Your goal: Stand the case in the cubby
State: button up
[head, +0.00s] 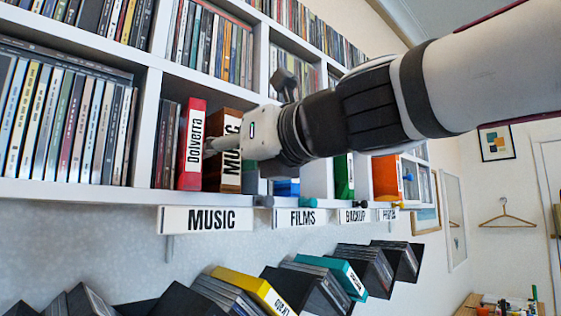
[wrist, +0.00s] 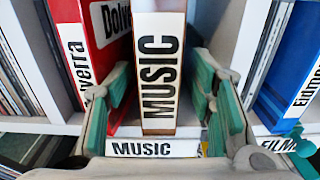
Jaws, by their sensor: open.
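A red case labelled Dolverra (head: 192,145) stands upright in the cubby above the MUSIC label (head: 206,219). A brown block with a white MUSIC face (head: 231,178) stands just right of it. In the wrist view the red case (wrist: 92,40) is at the left and the MUSIC block (wrist: 158,70) is in the middle. My gripper (wrist: 160,85) is open, with one green-padded finger on each side of the MUSIC block. The left finger overlaps the red case in view; I cannot tell whether it touches. In the head view my wrist hides the cubby's right part.
Thin discs (head: 166,143) fill the cubby left of the red case. A white divider (wrist: 233,40) separates it from the FILMS cubby, where a blue case (wrist: 294,70) stands. Slanted bins with a yellow case (head: 254,290) and a teal case (head: 335,272) sit below the shelf.

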jog(key=v, duration=1.2)
jog(key=w+d+f+m+t+h, duration=0.2)
jog(key=w+d+m+t+h, duration=0.45)
jog(key=d+m, duration=0.7)
jog(key=d+f+m+g+h, duration=0.2)
jog(key=d+f+m+h, duration=0.6)
jog(key=f+m, duration=0.65)
jog(key=s+d+f+m+g+h, duration=0.1)
jog(key=s+d+f+m+g, duration=0.15)
jog(key=f+m, duration=0.35)
jog(key=s+d+f+m+g, duration=0.1)
jog(key=s+f+m+g, duration=0.25)
jog(key=f+m, duration=0.3)
jog(key=s+a+f+m+g+y, duration=0.2)
jog(key=s+f+m+g, duration=0.3)
jog(key=s+f, duration=0.3)
notch_tip(320, 180, down, 3)
jog(key=shift+s+a+r, duration=0.25)
jog(key=shift+a, duration=0.45)
